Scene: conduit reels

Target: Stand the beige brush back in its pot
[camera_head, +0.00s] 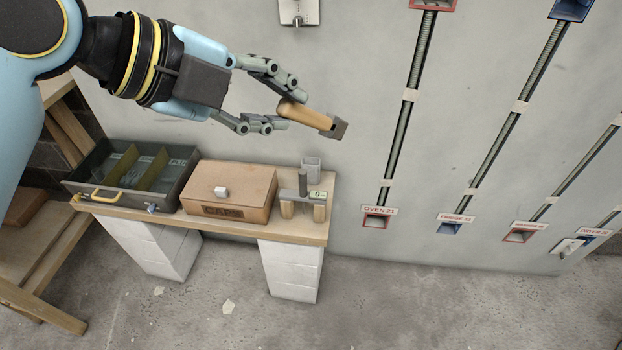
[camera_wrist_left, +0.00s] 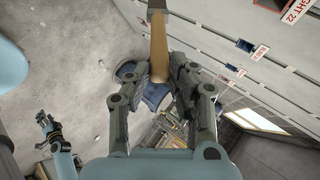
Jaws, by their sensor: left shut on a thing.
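The beige brush (camera_head: 308,115) has a beige handle and a dark grey head. My left gripper (camera_head: 279,105) is shut on the handle and holds the brush in the air, with its head pointing right and slightly down. The brush (camera_wrist_left: 158,46) also shows between the fingers in the left wrist view. A small grey pot (camera_head: 312,170) stands at the right end of the bench, below and a little right of my left gripper. Its inside cannot be made out. My right gripper (camera_wrist_left: 46,121) shows small at the left of the wrist view; its jaws are unclear.
The wooden bench (camera_head: 240,227) carries a dark open tray (camera_head: 130,200) with dividers, a closed wooden box (camera_head: 230,190) and a small stand (camera_head: 303,197) in front of the pot. Conduits run up the wall (camera_head: 350,200) at right. The air around the brush is free.

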